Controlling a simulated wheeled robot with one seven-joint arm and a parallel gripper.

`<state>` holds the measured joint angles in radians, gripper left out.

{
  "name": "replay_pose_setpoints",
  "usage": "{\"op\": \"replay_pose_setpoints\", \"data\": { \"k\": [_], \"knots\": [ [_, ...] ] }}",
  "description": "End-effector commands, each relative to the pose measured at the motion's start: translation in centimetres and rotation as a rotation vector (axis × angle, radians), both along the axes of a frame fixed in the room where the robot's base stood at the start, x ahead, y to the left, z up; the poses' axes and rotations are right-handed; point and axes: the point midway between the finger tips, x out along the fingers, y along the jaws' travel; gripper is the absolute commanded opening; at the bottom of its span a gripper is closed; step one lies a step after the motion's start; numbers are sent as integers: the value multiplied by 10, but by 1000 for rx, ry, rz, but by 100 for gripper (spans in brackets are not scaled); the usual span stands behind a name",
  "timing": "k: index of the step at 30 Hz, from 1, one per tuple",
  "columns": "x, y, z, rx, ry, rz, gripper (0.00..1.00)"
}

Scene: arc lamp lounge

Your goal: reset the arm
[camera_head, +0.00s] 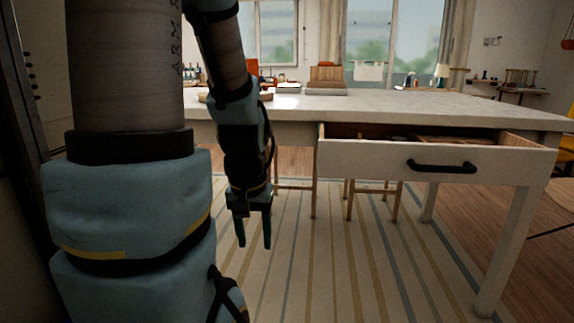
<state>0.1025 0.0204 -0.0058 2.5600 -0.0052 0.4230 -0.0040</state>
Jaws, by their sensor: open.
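My gripper (254,232) hangs at the end of my arm, left of the middle in the head view. Its two dark fingers point down and stand apart, with nothing between them. It is in front of the table, below the tabletop height and to the left of the open drawer. My arm fills much of the left side of the view and hides what is behind it.
A white table (440,104) stands ahead. Its drawer (370,161), with a black handle (441,167), is pulled out toward me. A wooden box (327,75) is on the tabletop. A striped rug (330,270) covers the open floor.

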Motion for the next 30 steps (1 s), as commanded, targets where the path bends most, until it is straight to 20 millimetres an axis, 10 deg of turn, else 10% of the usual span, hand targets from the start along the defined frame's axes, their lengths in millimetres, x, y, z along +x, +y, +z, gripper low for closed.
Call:
{"op": "replay_pose_setpoints", "data": {
  "k": [3,18,30],
  "knots": [
    [0,0,56,0,0,0,52],
    [0,0,207,0,-1,0,52],
    [0,0,234,0,-1,0,52]
  ]
}}
